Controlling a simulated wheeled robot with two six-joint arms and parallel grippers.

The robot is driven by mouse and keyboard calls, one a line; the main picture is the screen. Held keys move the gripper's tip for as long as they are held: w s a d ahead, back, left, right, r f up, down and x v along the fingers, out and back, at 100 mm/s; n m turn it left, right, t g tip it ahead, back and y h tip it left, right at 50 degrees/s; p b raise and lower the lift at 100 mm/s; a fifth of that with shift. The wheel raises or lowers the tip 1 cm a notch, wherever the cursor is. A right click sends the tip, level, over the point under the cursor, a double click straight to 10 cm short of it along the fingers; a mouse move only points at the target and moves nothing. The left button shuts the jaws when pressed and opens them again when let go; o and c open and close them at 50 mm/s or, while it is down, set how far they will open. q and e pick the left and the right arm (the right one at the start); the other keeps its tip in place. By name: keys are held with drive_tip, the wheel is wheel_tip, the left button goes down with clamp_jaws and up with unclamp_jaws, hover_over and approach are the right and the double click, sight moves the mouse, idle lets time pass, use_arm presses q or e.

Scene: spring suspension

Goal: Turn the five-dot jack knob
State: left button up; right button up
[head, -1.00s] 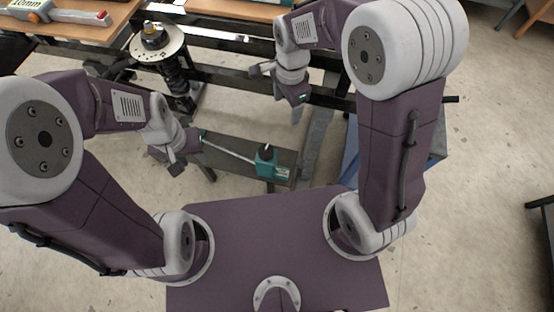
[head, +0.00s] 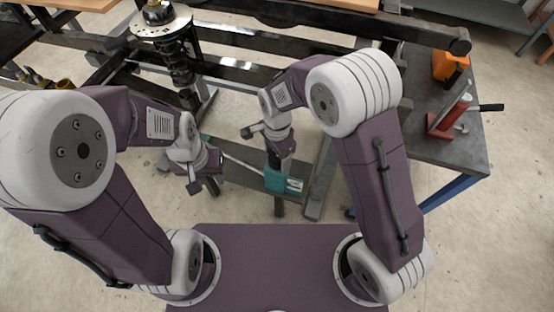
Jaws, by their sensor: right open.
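A teal block-like device (head: 283,181) stands on a low dark bench in the middle of the head view. A thin pale rod (head: 240,163) runs from it to the left. My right gripper (head: 278,160) is open, right over the teal device, and hides its top. I cannot tell whether it touches it. No dots on a knob can be made out. My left gripper (head: 190,180) is left of the device, near the rod's left end; its jaws are too small to read.
A spring strut with a round plate (head: 160,22) stands at the upper left. Dark frame rails (head: 330,75) cross behind my arms. A grey side table (head: 425,140) at the right carries a red tool (head: 448,118) and an orange item (head: 450,66).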

drive_tip(key=shift+f, duration=0.45)
